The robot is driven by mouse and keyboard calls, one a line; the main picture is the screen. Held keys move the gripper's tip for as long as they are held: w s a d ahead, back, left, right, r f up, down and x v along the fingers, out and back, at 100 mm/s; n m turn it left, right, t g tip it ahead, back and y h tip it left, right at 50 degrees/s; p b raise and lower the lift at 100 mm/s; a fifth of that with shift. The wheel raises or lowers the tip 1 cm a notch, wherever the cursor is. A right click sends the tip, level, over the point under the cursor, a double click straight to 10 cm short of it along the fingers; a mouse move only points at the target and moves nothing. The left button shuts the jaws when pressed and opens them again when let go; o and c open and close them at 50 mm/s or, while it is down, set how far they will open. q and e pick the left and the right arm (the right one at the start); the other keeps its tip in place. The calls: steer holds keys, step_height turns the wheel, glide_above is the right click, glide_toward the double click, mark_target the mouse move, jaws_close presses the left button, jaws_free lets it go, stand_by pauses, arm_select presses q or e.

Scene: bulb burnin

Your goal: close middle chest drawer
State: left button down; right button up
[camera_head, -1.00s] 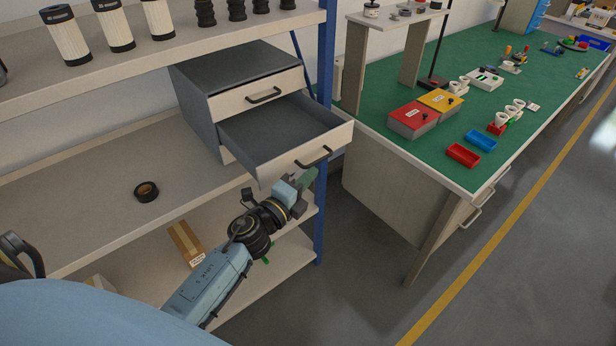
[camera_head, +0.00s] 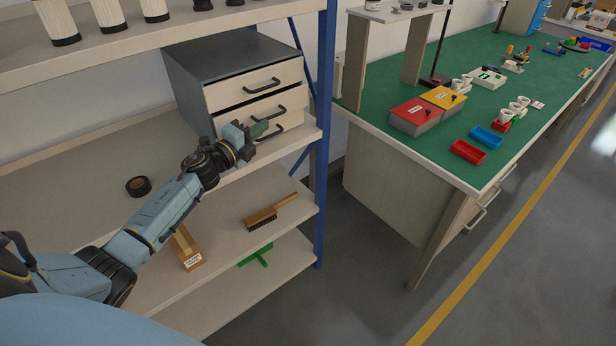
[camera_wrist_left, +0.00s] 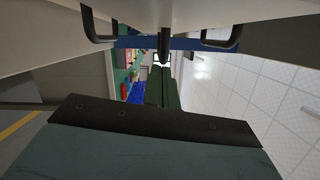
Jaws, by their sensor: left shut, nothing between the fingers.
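The grey chest (camera_head: 205,68) with pale drawer fronts stands on the shelf in the head view. The middle drawer has a dark handle (camera_head: 268,113). My left gripper (camera_head: 260,129) is shut and empty in front of the lower drawers, hiding part of the bottom one. I cannot tell whether it touches a front. In the left wrist view, the shut fingers (camera_wrist_left: 163,88) point between two dark handles (camera_wrist_left: 98,28). My right gripper is not in view.
A blue rack post (camera_head: 325,150) stands right of the chest. A black tape roll (camera_head: 138,187) lies on the shelf to the left. A brush (camera_head: 270,212) and a box (camera_head: 187,248) lie on the shelf below. A green-topped bench (camera_head: 375,105) stands to the right.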

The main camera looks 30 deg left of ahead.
arm_select(q)
steer(key=shift+w+a+r+b, duration=0.1)
steer(key=shift+w+a+b, duration=0.15)
steer(key=shift+a, duration=0.35)
steer(key=shift+w+a+b, duration=0.15)
steer(key=shift+w+a, duration=0.1)
steer(key=shift+a, duration=0.35)
steer(key=shift+a, duration=0.1)
steer(key=s+d+f+p, duration=0.1)
steer(key=s+d, duration=0.2)
steer(key=s, duration=0.8)
steer(key=shift+s+f, duration=0.2)
steer(key=shift+s, duration=0.05)
steer(key=shift+f, duration=0.1)
